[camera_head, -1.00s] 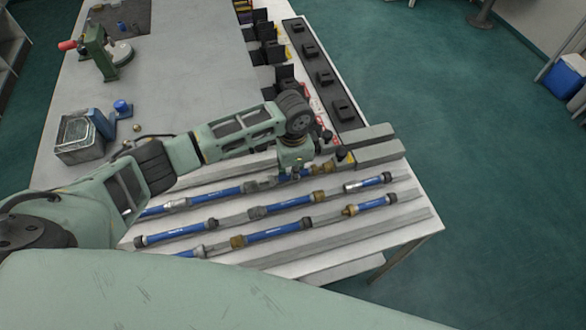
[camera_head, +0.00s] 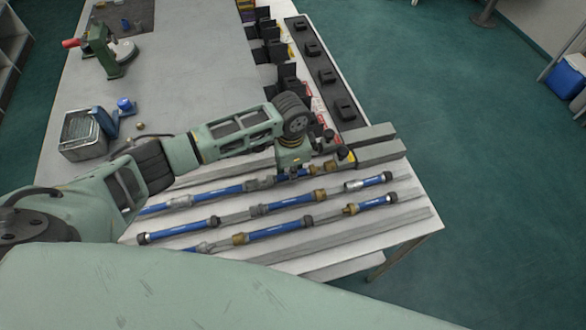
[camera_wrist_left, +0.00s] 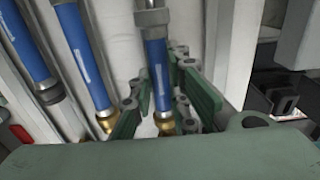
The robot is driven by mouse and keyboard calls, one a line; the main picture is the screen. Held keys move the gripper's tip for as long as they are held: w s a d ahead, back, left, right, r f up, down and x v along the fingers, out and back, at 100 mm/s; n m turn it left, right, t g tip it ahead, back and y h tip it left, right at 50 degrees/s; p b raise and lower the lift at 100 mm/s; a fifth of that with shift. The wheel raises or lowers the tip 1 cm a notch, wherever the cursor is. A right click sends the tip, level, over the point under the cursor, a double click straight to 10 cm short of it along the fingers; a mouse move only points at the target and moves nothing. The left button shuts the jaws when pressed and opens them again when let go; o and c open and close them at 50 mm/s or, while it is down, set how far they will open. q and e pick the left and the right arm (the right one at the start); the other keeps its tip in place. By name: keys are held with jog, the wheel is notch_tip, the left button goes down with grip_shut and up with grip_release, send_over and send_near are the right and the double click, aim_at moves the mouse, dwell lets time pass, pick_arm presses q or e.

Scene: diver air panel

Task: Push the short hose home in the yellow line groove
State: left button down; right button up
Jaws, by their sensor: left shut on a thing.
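My left gripper (camera_head: 291,172) is low over the far row of hoses, near the right end of the table. It is shut on a short blue hose (camera_wrist_left: 158,72), which lies between its fingers in the left wrist view. This hose has a grey fitting at one end and a brass fitting (camera_wrist_left: 165,125) at the other. In the head view the gripper partly hides it. A yellow label (camera_head: 351,157) shows just right of the gripper, by the grey rail ends. I cannot tell whether the hose is fully seated in its groove. My right gripper is not in view.
Several other blue hoses (camera_head: 287,204) lie in rows between grey rails (camera_head: 345,232). Black clips and a dark strip (camera_head: 325,75) stand beyond the gripper. A metal box (camera_head: 82,137) and a green tool (camera_head: 112,55) stand at left. The table's middle is mostly clear.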

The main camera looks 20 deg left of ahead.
aim_at(284, 175)
pick_arm(q)
jog(key=shift+s+a+p, duration=0.55)
jog(key=shift+a+p, duration=0.35)
jog(key=c, duration=1.6)
grip_release()
notch_tip(284, 175, up, 12)
